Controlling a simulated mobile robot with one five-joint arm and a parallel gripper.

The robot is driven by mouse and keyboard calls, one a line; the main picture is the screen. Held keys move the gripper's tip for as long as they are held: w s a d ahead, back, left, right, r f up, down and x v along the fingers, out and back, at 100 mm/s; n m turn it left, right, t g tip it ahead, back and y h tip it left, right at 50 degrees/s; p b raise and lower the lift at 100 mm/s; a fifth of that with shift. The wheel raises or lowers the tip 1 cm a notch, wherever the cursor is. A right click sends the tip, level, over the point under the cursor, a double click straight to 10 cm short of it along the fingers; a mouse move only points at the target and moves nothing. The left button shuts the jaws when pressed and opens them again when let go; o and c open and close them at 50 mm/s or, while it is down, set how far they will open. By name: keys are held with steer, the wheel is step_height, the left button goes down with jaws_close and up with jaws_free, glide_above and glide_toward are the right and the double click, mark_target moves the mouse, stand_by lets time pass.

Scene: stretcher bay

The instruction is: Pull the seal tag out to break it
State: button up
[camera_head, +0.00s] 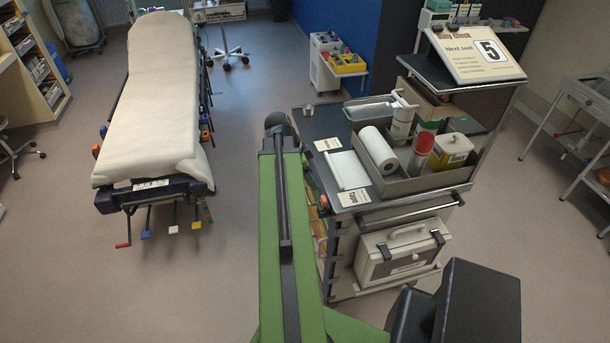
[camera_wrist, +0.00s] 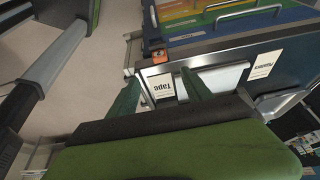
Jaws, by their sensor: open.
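A small orange piece (camera_wrist: 155,54) sits at the edge of the cart, beside the coloured drawer fronts (camera_wrist: 212,18), in the wrist view. It may be the seal tag, but I cannot tell for sure. An orange spot also shows at the cart's left side in the head view (camera_head: 323,202). My gripper (camera_wrist: 160,76) is open, its two green fingers apart with nothing held. In the picture its fingertips lie just below the orange piece, with a "Tape" label (camera_wrist: 161,87) showing between them. My arm hides the gripper in the head view.
The cart (camera_head: 321,121) carries a grey tray (camera_head: 418,183) with a paper roll, bottles and cans, and a sloped "Next seal 5" sign (camera_head: 477,55). A white case (camera_head: 402,255) sits on its lower shelf. A stretcher (camera_head: 153,105) stands left, with clear floor between.

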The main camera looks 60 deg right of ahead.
mark_target(323, 198)
steer(key=b+x, duration=1)
steer(key=x, duration=0.2)
steer(key=shift+s+d+f, duration=0.1)
steer(key=shift+f, duration=0.3)
jaws_close()
